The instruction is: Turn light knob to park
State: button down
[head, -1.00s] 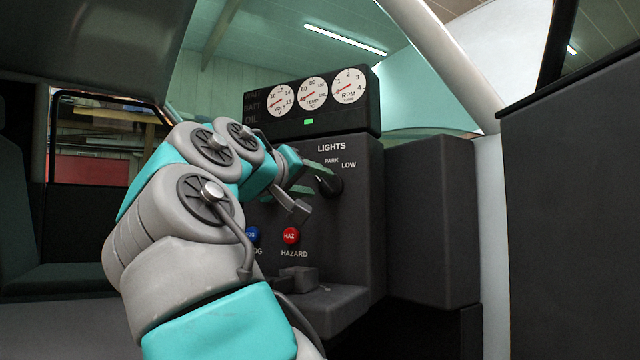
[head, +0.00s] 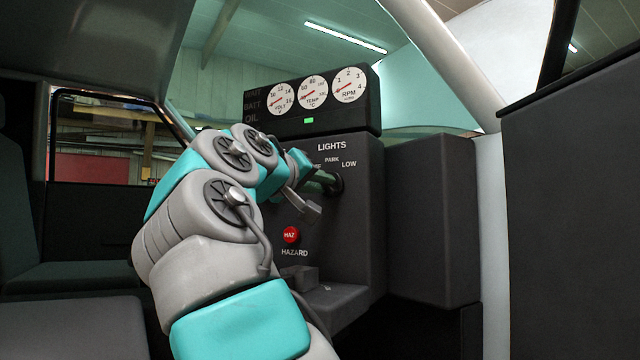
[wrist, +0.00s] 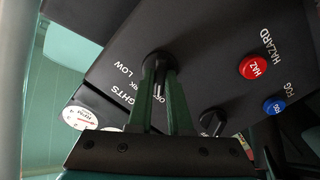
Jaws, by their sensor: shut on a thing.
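The black light knob (head: 338,184) sits on the dark dash panel under the LIGHTS label, with PARK above it and LOW at its upper right. In the wrist view the knob (wrist: 156,58) is between the tips of my green fingers. My gripper (head: 329,181) is shut on the knob from the left, and its fingers (wrist: 161,74) point straight at the panel. The fingers cover part of the knob and part of the lettering, so I cannot tell which label the knob points to.
A red HAZARD button (head: 291,235) is below the knob. A blue FOG button (wrist: 274,105) and another black knob (wrist: 212,122) show in the wrist view. Gauges (head: 312,91) are above. A dark box (head: 430,220) stands right of the panel.

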jog(key=shift+f+m, duration=0.1)
jog(key=shift+m, duration=0.3)
jog(key=shift+w+m, duration=0.1)
jog(key=shift+m, duration=1)
jog(key=shift+m+p, duration=0.75)
jog(key=shift+m, duration=1.55)
jog(key=c, duration=0.8)
grip_release()
jog(key=shift+c, duration=0.2)
